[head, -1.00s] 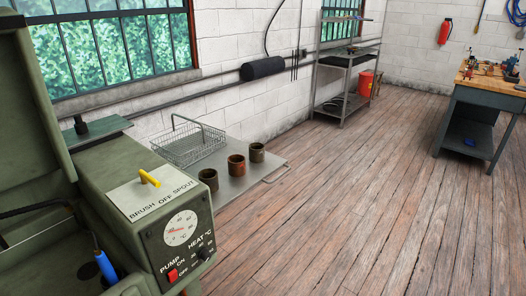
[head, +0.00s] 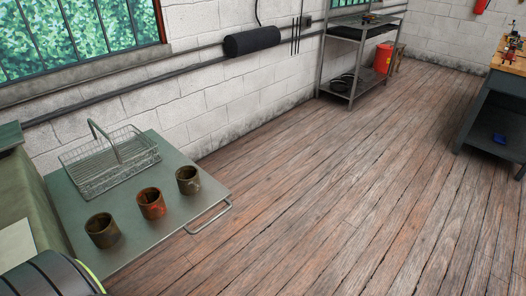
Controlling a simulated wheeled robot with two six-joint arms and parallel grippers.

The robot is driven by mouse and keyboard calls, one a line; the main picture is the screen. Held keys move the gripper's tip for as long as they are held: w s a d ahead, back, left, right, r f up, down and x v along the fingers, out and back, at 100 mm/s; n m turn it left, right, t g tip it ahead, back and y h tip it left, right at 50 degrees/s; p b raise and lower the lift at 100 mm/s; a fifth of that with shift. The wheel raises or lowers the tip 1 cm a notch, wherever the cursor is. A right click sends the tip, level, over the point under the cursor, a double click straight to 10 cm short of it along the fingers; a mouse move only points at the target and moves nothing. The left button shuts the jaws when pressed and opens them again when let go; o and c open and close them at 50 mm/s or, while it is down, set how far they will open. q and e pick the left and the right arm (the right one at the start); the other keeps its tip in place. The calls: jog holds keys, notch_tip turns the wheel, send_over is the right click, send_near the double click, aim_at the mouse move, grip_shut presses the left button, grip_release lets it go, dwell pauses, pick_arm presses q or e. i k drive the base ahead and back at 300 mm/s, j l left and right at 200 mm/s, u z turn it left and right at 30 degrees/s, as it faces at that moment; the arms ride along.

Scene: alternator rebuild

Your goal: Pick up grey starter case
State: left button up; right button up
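Three short hollow cylindrical cases stand upright in a slanting row on a grey metal side table (head: 165,240). The nearest case (head: 103,231) is dark brown. The middle case (head: 151,204) is rusty orange-red. The farthest case (head: 188,181) is the greyest-looking, a dull grey-brown with a small lug on its right side. None is plainly grey, so I cannot be sure which is the grey starter case. Neither of my grippers is in view.
A wire basket (head: 108,164) with a raised handle sits behind the cases. A green machine (head: 30,200) borders the table at left. A metal shelf (head: 352,60) and red bucket (head: 384,57) stand at the back wall; a workbench (head: 495,115) is at right. The wooden floor between is clear.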

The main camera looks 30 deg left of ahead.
aim_at(189, 180)
jog(key=i+l+u, duration=0.15)
jog(key=i, duration=0.35)
jog(key=i+l+u, duration=0.1)
jog(key=i, duration=0.4)
jog(key=i+l+u, duration=0.15)
jog(key=i, duration=0.35)
jog(key=i+l+u, duration=0.1)
jog(key=u, duration=0.35)
jog(key=i+l+u, duration=0.2)
jog(key=u, duration=0.3)
jog(key=i+l+u, duration=0.25)
jog(key=u, duration=0.2)
jog(key=i+l+u, duration=0.15)
jog(key=u, duration=0.35)
jog(key=l, duration=0.1)
